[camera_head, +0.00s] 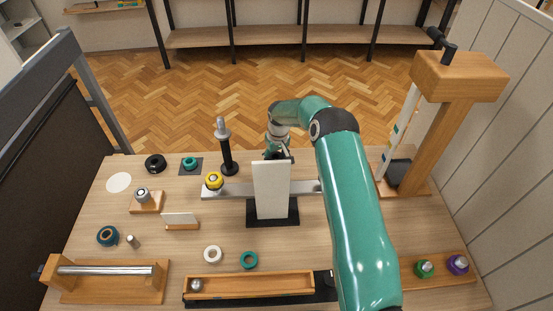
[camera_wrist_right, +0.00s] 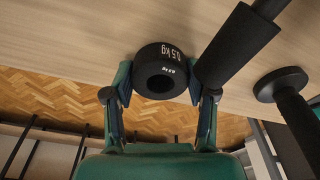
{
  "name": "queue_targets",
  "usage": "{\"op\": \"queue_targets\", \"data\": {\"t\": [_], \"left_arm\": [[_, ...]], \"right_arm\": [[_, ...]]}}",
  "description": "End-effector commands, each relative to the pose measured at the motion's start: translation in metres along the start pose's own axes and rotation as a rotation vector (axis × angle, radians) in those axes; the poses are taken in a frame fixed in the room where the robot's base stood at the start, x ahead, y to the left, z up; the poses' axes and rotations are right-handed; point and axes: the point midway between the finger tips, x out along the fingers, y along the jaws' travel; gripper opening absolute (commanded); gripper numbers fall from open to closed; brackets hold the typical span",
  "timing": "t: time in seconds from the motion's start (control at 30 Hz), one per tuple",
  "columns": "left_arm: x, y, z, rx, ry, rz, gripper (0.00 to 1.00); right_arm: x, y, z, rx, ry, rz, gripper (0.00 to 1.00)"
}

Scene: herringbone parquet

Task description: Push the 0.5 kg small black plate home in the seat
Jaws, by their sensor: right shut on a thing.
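The small black plate (camera_wrist_right: 158,72) is a thick black ring with white "0.5 kg" lettering, seen in the right wrist view. My right gripper (camera_wrist_right: 160,98) is shut on it, with a teal finger on each side. In the head view my right gripper (camera_head: 278,154) is behind the upright white panel (camera_head: 271,188), which hides the plate and most of the fingers. A black cylinder (camera_wrist_right: 236,46) is close beside the plate in the wrist view; I cannot tell whether they touch. I cannot make out the seat. My left gripper is not in view.
The white panel stands on a black base (camera_head: 262,219), before a silver rail (camera_head: 238,190) with a yellow knob (camera_head: 214,181). A black post (camera_head: 227,152) rises behind the rail. A wooden stand (camera_head: 440,130) is at right. A black ring (camera_head: 155,163) lies at back left.

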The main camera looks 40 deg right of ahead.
Motion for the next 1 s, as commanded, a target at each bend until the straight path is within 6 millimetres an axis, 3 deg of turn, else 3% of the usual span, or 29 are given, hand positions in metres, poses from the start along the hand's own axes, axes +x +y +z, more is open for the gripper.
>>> {"op": "queue_targets", "data": {"t": [0.03, 0.17, 0.2, 1.0], "left_arm": [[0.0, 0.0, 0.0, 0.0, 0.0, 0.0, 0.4], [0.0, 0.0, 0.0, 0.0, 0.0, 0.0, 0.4], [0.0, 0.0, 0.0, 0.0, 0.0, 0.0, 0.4], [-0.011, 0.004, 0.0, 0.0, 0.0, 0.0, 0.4]], "right_arm": [[0.0, 0.0, 0.0, 0.0, 0.0, 0.0, 0.23], [0.0, 0.0, 0.0, 0.0, 0.0, 0.0, 0.01], [0.0, 0.0, 0.0, 0.0, 0.0, 0.0, 0.0], [-0.042, 0.001, -0.007, 0.001, 0.003, 0.0, 0.0]]}}
